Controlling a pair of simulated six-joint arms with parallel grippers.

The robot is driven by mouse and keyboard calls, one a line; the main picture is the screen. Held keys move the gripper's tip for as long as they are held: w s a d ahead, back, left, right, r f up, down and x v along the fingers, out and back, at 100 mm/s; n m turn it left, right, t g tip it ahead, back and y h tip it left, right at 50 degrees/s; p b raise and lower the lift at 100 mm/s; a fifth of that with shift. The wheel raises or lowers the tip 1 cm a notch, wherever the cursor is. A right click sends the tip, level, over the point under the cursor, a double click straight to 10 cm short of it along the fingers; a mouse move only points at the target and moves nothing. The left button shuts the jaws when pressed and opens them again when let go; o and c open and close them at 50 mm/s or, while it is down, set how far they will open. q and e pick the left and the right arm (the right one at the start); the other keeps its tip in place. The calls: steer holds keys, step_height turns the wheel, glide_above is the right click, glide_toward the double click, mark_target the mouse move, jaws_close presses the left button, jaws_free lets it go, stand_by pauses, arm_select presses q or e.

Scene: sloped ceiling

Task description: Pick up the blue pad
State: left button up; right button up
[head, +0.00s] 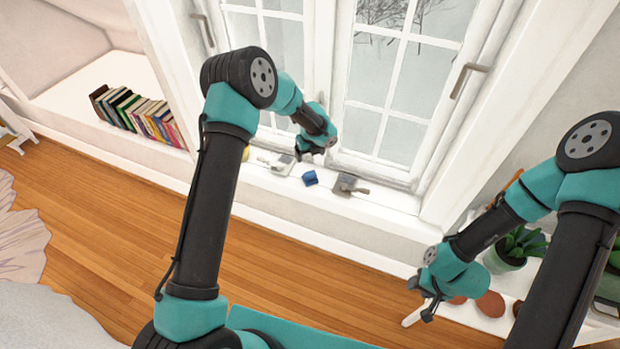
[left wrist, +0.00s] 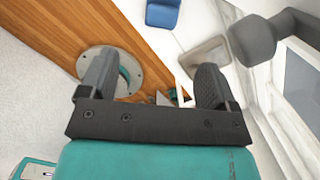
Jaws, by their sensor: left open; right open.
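The blue pad (head: 310,178) lies on the white window sill in the head view, between two greyish items. In the left wrist view a blue object (left wrist: 163,12), apparently the same pad, is cut off by the top edge, beyond the fingertips. My left gripper (head: 316,150) is above the sill, just behind and slightly right of the pad in the head picture, not touching it. Its two fingers stand apart with nothing between them in the left wrist view (left wrist: 155,68). My right gripper (head: 420,300) is open and low on the right, by the white bench, far from the pad.
A grey flat item (head: 347,184) lies right of the pad, and a pale grey item (head: 283,165) lies left of it. The window frame (head: 330,80) with its handles rises behind. Books (head: 135,112) line the left shelf. A potted plant (head: 515,248) stands on the right bench.

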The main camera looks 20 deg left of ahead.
mark_target(310, 173)
arm_select(q)
steer(key=f, duration=0.8)
steer(key=shift+w+a+f, duration=0.2)
steer(key=shift+w+a, duration=0.1)
steer(key=shift+w, duration=0.1)
steer(key=shift+w+d+f, duration=0.1)
steer(key=shift+w+f, duration=0.05)
steer(key=shift+f, duration=1.15)
steer(key=shift+w+d+f, duration=0.1)
steer(key=shift+f, duration=1.2)
steer(key=c, duration=0.9)
steer(key=shift+r, duration=0.1)
